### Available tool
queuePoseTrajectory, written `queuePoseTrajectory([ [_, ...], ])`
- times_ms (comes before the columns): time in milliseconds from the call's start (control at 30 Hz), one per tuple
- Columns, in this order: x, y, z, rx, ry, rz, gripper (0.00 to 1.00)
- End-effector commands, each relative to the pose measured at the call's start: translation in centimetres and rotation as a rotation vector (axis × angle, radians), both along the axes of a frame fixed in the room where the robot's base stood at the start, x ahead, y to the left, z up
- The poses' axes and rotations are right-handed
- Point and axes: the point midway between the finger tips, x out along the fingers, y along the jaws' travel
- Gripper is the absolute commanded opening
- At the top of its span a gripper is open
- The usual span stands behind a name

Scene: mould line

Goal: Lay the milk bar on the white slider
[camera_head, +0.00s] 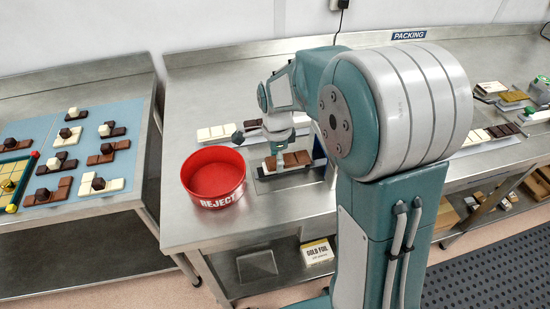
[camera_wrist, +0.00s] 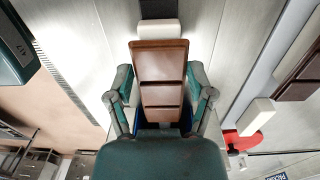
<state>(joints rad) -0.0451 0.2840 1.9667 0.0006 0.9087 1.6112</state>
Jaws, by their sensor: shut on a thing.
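The milk bar (camera_head: 296,159) is a brown segmented bar. In the head view it is low over the front of the steel bench, just right of the red bowl. My gripper (camera_wrist: 160,90) is shut on the milk bar (camera_wrist: 160,68), with one finger on each long side, in the wrist view. I cannot tell whether bar and strip touch. My wrist and arm hide part of this area.
A red reject bowl (camera_head: 213,177) stands left of my gripper. A white bar (camera_head: 217,132) and a dark bar (camera_head: 253,125) lie behind. Several bars with small blocks on top lie on a blue mat (camera_head: 125,113) on the left table.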

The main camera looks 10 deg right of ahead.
Motion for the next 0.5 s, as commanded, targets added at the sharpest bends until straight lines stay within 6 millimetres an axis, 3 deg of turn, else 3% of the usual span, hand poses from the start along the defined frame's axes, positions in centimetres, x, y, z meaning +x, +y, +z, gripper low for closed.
queuePoseTrajectory([
  [500,0.05,0.71,-0.11,-0.001,0.000,0.002,0.14],
])
